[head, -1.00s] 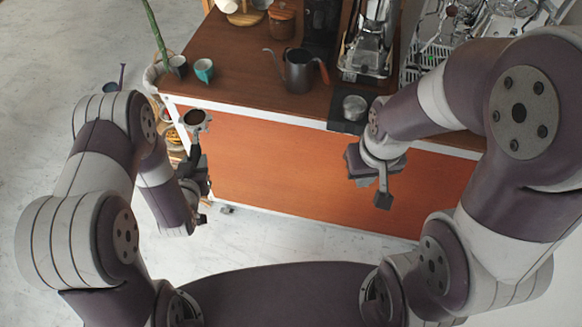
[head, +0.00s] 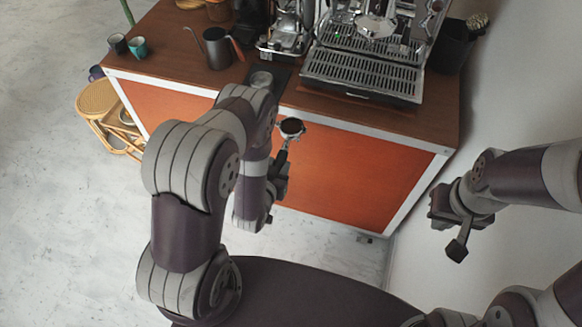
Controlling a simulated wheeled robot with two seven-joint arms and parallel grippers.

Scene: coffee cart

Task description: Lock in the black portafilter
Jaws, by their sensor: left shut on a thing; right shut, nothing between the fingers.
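The black portafilter (head: 292,129) is in my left gripper (head: 279,170), which is shut on its handle. Its round basket holds something dark and is level, in front of the cart's front edge and below the counter top. The espresso machine (head: 362,70) stands on the counter at the back right, with a slatted drip tray; its group head shows only in part at the top edge. My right gripper (head: 458,230) is shut and empty, to the right of the cart near the wall.
A grinder (head: 284,35) stands left of the machine. A dark kettle (head: 218,48), a teal cup (head: 138,47) and a grey cup (head: 117,43) are further left. A metal tamper (head: 262,79) sits on a black mat. A black bin (head: 452,45) stands right of the machine.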

